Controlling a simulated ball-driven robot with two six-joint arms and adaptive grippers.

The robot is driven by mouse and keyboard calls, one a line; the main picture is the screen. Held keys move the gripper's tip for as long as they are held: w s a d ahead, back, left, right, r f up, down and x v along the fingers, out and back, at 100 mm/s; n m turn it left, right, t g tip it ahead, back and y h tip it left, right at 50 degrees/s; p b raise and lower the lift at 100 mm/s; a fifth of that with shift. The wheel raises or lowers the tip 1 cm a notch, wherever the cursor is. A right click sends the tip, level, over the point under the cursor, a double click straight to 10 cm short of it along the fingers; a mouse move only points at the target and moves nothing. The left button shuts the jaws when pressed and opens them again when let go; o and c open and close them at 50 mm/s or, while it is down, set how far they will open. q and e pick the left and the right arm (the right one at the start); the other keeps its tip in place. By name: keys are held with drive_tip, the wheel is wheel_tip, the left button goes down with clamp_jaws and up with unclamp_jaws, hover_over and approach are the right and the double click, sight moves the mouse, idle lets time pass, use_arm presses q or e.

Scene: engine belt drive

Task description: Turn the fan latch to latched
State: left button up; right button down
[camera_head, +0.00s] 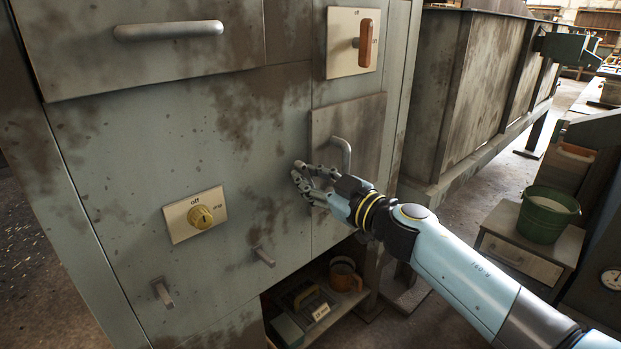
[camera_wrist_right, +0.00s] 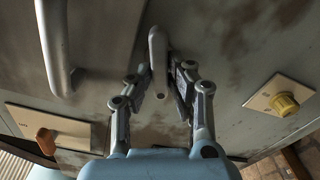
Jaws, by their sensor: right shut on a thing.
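The fan latch appears to be the short grey lever (camera_wrist_right: 157,47) between the fingertips in the right wrist view; no label on it is readable. It points toward the top of that view, and its base is partly hidden by the fingers. My right gripper (camera_wrist_right: 160,80) is shut on this lever, one finger on each side. In the head view my right gripper (camera_head: 305,182) is against the cabinet front, left of the door handle, and hides the lever. My left gripper is not in view.
The grey cabinet has a curved door handle (camera_head: 343,152) close beside the gripper, an orange switch (camera_head: 366,43) above and a yellow knob (camera_head: 200,217) at lower left, both marked off. Two small grey levers (camera_head: 262,256) (camera_head: 163,292) project below. A green bucket (camera_head: 546,214) stands at right.

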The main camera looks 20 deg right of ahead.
drive_tip(key=n+p, duration=0.1)
drive_tip(key=n, duration=0.2)
drive_tip(key=shift+s+a+f+n, duration=0.1)
drive_tip(key=shift+f+n, duration=0.05)
drive_tip(key=shift+n, duration=1.6)
drive_tip(key=shift+w+a+f+n, duration=0.1)
drive_tip(key=shift+n, duration=1.6)
drive_tip(key=shift+s+f+n, duration=0.1)
drive_tip(key=shift+f+n, duration=0.05)
drive_tip(key=shift+n, duration=1.6)
drive_tip(key=c, duration=1.3)
unclamp_jaws()
drive_tip(key=shift+o, duration=0.2)
drive_tip(key=v, duration=1.2)
